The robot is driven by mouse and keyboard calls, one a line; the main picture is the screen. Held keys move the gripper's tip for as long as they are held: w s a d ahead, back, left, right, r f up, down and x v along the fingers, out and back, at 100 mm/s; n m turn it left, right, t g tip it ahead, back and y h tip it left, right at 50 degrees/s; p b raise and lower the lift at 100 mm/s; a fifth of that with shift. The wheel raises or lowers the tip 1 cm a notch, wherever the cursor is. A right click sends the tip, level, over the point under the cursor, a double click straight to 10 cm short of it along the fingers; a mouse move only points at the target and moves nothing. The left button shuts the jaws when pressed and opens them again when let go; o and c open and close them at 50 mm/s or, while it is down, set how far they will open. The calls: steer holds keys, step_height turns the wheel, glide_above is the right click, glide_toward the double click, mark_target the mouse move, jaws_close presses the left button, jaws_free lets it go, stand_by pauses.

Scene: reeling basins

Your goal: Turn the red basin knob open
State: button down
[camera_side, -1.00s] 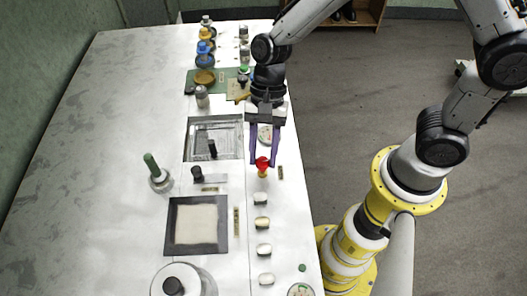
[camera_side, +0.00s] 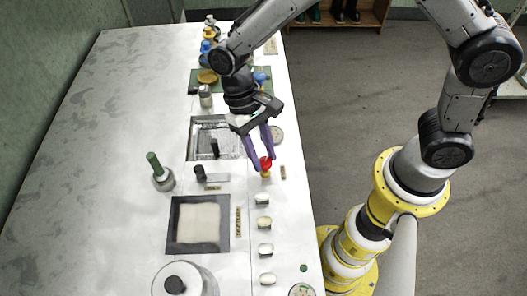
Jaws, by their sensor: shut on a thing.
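The red knob (camera_side: 266,163) sits on a small yellow-orange base near the right edge of the table. My gripper (camera_side: 264,164) comes down over it with its two purple fingers, one on each side of the red top, and is shut on it. The gripper is tilted and turned in the picture. A metal basin (camera_side: 203,143) is set into the table to the left of the knob. The fingertips hide part of the knob.
A dark-framed pale basin (camera_side: 172,222) lies nearer the front. Several white cocoons (camera_side: 263,223) line up below the knob. A green-handled tool (camera_side: 155,165) stands at left. A small tag (camera_side: 283,172) lies right of the knob. The far-left tabletop is bare.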

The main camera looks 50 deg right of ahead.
steer(key=n+h, duration=0.1)
steer(key=n, duration=0.1)
steer(key=n+h, duration=0.1)
steer(key=n, duration=0.2)
steer(key=shift+a+n, duration=0.2)
steer(key=shift+n, duration=0.1)
stand_by(0.5)
steer(key=c, duration=0.5)
jaws_free()
steer(key=shift+r, duration=0.1)
steer(key=v, duration=1.3)
steer(key=shift+a+r, duration=0.15)
steer(key=shift+r, duration=0.2)
